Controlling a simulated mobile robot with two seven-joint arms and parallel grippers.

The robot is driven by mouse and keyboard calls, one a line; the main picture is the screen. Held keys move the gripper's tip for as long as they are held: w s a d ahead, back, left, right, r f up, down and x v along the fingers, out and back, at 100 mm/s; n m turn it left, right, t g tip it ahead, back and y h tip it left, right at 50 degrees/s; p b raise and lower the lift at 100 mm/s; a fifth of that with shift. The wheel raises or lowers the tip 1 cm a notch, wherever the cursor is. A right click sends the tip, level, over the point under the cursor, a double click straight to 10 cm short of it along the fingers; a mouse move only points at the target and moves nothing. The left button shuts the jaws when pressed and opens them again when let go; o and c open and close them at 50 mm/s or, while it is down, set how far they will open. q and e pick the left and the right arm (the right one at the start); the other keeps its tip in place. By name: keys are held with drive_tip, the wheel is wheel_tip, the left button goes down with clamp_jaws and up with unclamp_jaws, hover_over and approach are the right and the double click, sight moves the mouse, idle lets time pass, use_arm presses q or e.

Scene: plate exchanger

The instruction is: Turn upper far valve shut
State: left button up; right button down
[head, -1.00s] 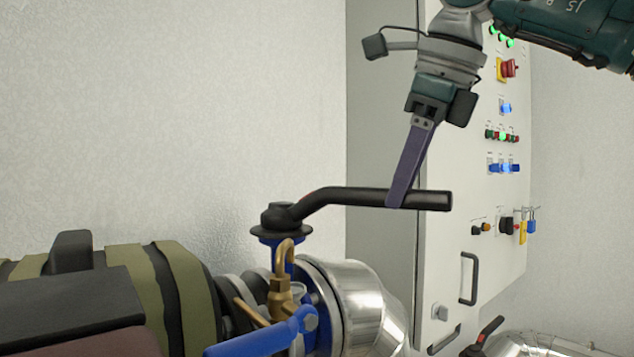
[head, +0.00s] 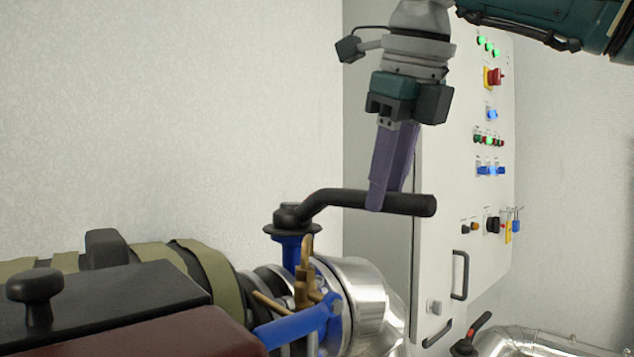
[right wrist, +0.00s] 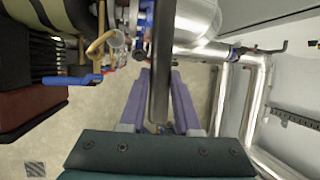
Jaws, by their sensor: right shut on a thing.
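The upper far valve has a long black lever (head: 345,197) on a blue stem (head: 291,247) with a round black cap. In the head view the lever reaches right from the stem, with a bend near the cap. My right gripper (head: 385,198) comes down from above and is shut on the lever between its middle and its free end. In the right wrist view the black lever (right wrist: 160,70) runs between the two purple fingers (right wrist: 160,105). My left gripper is not in view.
A brass fitting (head: 305,275) and a blue handle (head: 295,325) sit just below the valve. A silver pipe (head: 360,300) is to their right. A control cabinet (head: 440,230) with lights and switches stands behind, and a plain wall (head: 170,120) is at the left.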

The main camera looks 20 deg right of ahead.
drive_tip(key=shift+a, duration=0.2)
drive_tip(key=c, duration=0.8)
unclamp_jaws()
drive_tip(key=shift+o, duration=0.9)
drive_tip(key=shift+d, duration=0.1)
